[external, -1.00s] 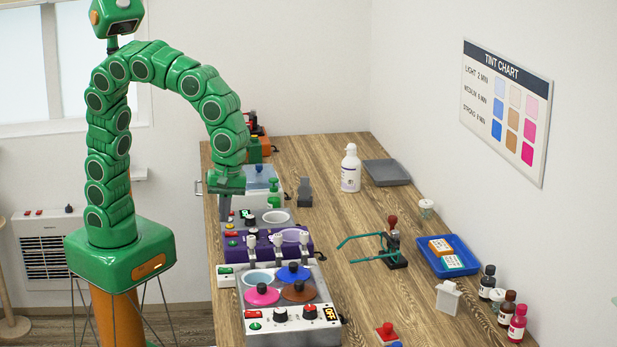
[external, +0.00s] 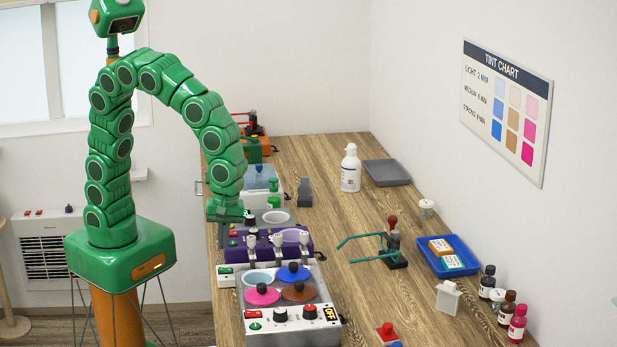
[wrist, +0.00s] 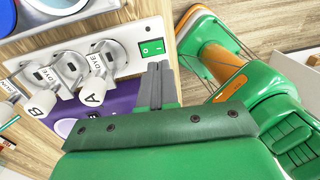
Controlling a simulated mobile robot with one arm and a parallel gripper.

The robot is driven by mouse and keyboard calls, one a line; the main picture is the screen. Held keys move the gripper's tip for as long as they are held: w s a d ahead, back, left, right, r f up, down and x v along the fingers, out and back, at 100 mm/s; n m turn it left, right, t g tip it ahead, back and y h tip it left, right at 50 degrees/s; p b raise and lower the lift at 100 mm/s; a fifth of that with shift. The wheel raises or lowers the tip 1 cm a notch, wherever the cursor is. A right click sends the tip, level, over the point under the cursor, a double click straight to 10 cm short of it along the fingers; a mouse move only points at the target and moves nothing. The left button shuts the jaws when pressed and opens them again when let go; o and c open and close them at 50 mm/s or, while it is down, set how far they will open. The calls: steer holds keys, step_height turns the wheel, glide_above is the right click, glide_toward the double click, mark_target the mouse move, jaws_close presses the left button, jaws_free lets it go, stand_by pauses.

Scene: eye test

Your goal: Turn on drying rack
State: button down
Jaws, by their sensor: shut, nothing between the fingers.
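I cannot tell which unit is the drying rack; no label naming it is readable. My gripper (external: 240,213) is over the left side of the bench units. In the wrist view its grey fingers (wrist: 160,82) are together and empty. Their tips appear just below a green rocker switch (wrist: 152,47) on a white panel; contact cannot be told. The switch also shows in the external view (external: 226,270). Dye taps marked A (wrist: 97,92) and B (wrist: 42,102) stand beside it. A black knob (external: 250,221) sits near my gripper in the external view.
The front unit (external: 289,338) has coloured lids, knobs and a display reading OFF (external: 330,313). A purple unit (external: 312,243) stands behind it. A blue tray (external: 462,271) and several bottles are at right.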

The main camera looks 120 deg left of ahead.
mark_target(222, 268)
steer(key=shift+s+d+f, duration=0.15)
steer(key=shift+f, duration=1.4)
steer(key=shift+s+d+f, duration=0.15)
steer(key=shift+f, duration=1.4)
steer(key=shift+d+f, duration=0.1)
steer(key=shift+f, duration=0.05)
steer(key=shift+w+a+r, duration=0.2)
steer(key=shift+w+a, duration=0.3)
steer(key=shift+a, duration=0.1)
